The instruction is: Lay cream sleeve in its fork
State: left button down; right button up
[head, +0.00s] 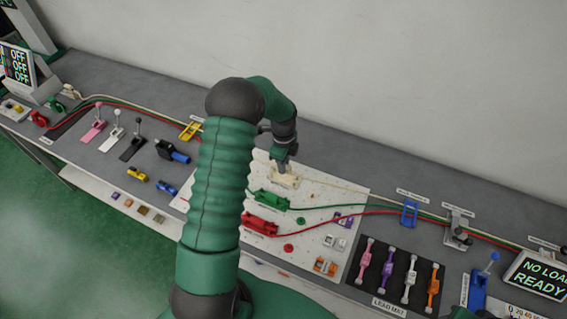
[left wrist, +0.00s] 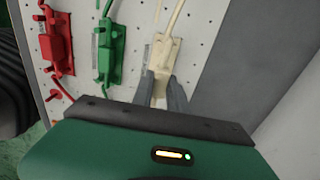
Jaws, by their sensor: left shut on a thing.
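The cream sleeve (left wrist: 162,62) is a blocky piece on the cream cable, at the upper middle of the left wrist view. In the head view, the cream piece (head: 286,180) shows on the white perforated board (head: 335,185), partly behind my gripper. My left gripper (left wrist: 163,88) is shut on the lower end of the cream sleeve, with one finger on each side. It also shows in the head view (head: 284,167), pointing down at the cream piece. I cannot tell the cream fork apart from the sleeve, or whether the sleeve is seated.
A green holder (head: 270,200) and a red holder (head: 262,225) with their cables sit beside the cream piece. The cables run right to a blue clip (head: 409,213) and a metal post (head: 457,232). A dark mat (head: 392,292) holds several coloured pieces. A wall stands behind.

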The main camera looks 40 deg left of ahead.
pick_arm(q)
jog(key=shift+f, duration=0.15)
jog(key=shift+a+f+b, duration=0.2)
jog(key=shift+f+b, duration=0.2)
jog(key=shift+f, duration=0.35)
jog(key=shift+f+b, duration=0.35)
jog(key=shift+f, duration=0.35)
jog(key=shift+d+f, duration=0.1)
jog(key=shift+f, duration=0.55)
jog(key=c, duration=1.2)
grip_release()
jog(key=shift+c, duration=0.2)
jog(key=shift+o, duration=0.5)
